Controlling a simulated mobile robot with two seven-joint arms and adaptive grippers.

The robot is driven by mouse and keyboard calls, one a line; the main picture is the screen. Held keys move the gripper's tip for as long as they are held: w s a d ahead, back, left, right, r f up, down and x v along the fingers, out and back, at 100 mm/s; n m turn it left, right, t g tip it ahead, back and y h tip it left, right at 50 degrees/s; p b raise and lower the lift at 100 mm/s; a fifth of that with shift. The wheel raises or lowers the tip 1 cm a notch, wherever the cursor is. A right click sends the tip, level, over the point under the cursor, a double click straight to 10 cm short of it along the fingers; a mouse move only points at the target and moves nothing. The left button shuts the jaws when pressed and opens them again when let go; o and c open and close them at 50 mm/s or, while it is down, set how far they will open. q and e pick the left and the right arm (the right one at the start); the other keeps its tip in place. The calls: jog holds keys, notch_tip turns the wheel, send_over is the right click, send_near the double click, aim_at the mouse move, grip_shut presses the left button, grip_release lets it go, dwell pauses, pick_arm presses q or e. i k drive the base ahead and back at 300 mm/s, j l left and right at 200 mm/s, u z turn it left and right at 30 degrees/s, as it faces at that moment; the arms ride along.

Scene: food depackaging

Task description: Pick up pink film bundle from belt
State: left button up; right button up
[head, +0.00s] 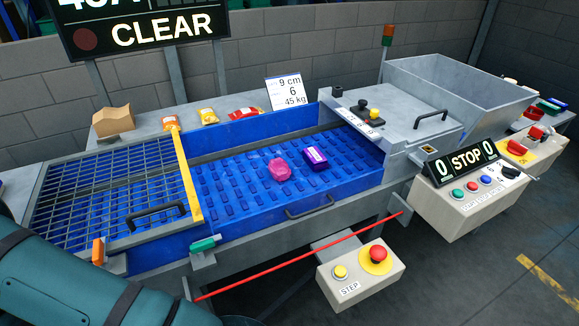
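The pink film bundle (279,170) is a small rounded pink lump. It lies on the blue belt (225,190), near the middle of the open trough, apart from the trough walls. A purple pack with a white label (315,157) lies on the belt just to its right, with a small gap between them. A dark teal arm link of mine fills the lower left corner. Neither of my grippers shows in the head view.
A metal grid guard (105,190) with a yellow edge bar (187,175) covers the belt's left part. A grey hopper (460,90) stands at the right. A control box with a red button (378,254) and a red rod (300,255) are in front.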

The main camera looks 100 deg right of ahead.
aim_at(277, 168)
jog(key=z, duration=3.2)
